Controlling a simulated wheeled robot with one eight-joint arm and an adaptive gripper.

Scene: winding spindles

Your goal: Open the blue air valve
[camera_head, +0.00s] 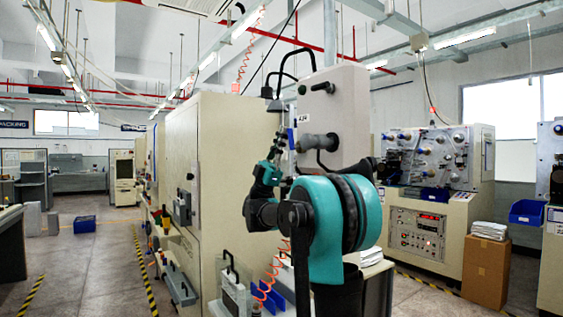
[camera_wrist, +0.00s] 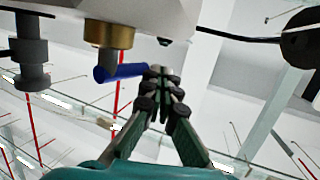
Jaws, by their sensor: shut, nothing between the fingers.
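The blue air valve handle (camera_head: 291,138) shows in the head view as a small upright blue strip by the grey box of the machine. In the wrist view the blue handle (camera_wrist: 120,72) lies crosswise below a brass fitting (camera_wrist: 108,35). My gripper (camera_wrist: 160,73) is shut and empty, with its fingertips at the handle's right end. I cannot tell whether they touch it. In the head view my gripper (camera_head: 278,142) is small, just left of the handle, and partly hidden by my arm.
A grey cylindrical knob (camera_wrist: 29,55) hangs left of the valve in the wrist view. The grey box (camera_head: 340,100) and cream cabinet (camera_head: 225,170) stand close around my arm. An orange coiled hose (camera_head: 270,285) hangs below. The aisle (camera_head: 105,260) at left has open floor.

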